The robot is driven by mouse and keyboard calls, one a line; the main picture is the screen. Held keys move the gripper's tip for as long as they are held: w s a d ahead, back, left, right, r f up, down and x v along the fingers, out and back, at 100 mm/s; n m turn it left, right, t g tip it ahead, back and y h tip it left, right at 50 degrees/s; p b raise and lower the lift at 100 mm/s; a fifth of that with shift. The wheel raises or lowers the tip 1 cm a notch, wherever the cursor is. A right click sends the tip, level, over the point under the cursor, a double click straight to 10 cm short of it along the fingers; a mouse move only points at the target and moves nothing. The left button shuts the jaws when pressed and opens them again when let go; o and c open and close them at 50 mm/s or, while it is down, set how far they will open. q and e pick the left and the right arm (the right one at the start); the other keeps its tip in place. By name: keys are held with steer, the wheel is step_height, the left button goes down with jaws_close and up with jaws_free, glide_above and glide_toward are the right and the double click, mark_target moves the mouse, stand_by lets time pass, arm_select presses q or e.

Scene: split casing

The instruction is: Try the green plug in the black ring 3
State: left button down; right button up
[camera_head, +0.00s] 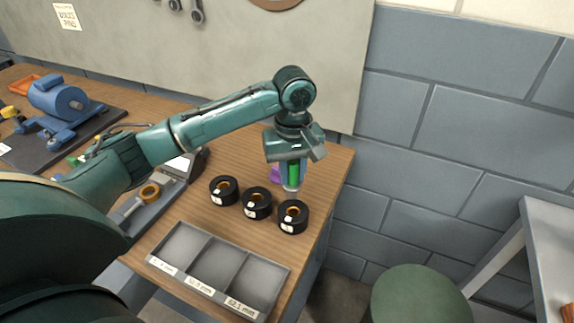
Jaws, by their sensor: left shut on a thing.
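My left gripper (293,180) points down and is shut on the green plug (294,172), a small upright cylinder between its fingers. The plug is held behind the row of black rings. Three black rings with brown-lined holes and white labels lie on the wooden bench: a left one (218,198), a middle one (253,213) and a right one (297,227). The right ring is nearest the plug's column in the picture, and the plug is apart from its hole. The label numbers are too small to read. My right gripper is not in view.
A grey three-compartment tray (176,274) with size labels stands at the front of the bench (330,180). A purple object (275,175) is partly hidden behind the gripper. A blue machine (57,105) stands far left. The bench's right edge is close to the rings.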

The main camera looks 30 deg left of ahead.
mark_target(294, 184)
arm_select(q)
steer(key=shift+d, duration=0.25)
steer(key=shift+f, duration=2.35)
steer(key=shift+f, duration=0.6)
steer(key=shift+r, duration=0.1)
steer(key=shift+r, duration=1)
steer(key=shift+r, duration=2)
